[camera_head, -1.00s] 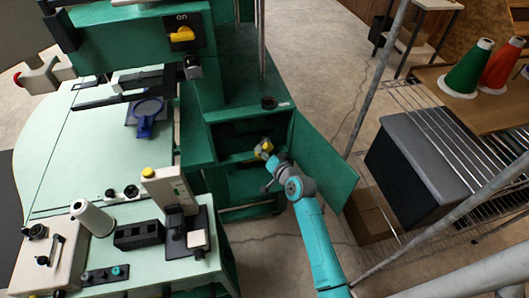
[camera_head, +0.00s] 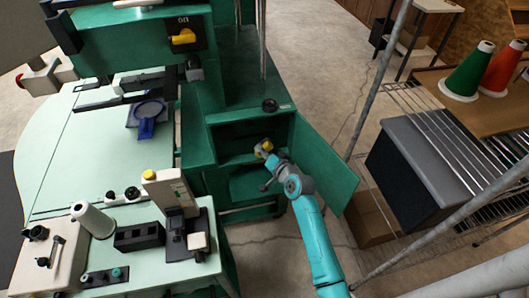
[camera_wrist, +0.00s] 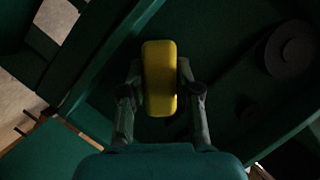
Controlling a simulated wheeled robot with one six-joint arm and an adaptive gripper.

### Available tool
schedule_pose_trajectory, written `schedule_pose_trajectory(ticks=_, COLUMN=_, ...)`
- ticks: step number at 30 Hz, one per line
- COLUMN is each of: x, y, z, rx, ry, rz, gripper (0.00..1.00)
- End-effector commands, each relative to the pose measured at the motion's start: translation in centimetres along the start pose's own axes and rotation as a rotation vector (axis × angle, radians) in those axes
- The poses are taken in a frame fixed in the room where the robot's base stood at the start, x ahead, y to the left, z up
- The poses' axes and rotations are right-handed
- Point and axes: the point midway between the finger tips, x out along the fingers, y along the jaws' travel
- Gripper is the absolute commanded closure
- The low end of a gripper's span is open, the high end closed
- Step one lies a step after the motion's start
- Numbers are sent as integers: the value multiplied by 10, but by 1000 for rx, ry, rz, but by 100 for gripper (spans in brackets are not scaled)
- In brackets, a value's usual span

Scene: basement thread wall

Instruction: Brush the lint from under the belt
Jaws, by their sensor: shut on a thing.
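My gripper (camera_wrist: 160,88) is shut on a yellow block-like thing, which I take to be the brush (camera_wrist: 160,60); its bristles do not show. In the head view my gripper (camera_head: 267,153) is at the open front of the green cabinet (camera_head: 229,118), with the yellow brush at its tip. In the wrist view a dark round pulley (camera_wrist: 290,48) is at the upper right, apart from the brush. A faint dark band, perhaps the belt, runs from it toward the brush. I cannot make out lint in the dark interior, nor whether the brush touches anything.
The open green door (camera_head: 324,165) stands just right of my arm. A machine table (camera_head: 75,150) with small parts fills the left.

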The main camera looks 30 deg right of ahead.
Motion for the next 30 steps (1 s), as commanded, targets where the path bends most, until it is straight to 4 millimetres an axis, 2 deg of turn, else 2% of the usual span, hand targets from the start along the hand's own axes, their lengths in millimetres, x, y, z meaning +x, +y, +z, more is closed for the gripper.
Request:
schedule_pose_trajectory(ticks=10, x=4, y=1, z=-3, rx=0, ry=1, rz=0, gripper=95)
schedule_pose_trajectory(ticks=24, x=-7, y=25, z=-24, rx=1, ry=2, rz=2, gripper=95)
schedule_pose_trajectory(ticks=30, x=-9, y=28, z=-27, rx=-1, ry=0, rz=0, gripper=95)
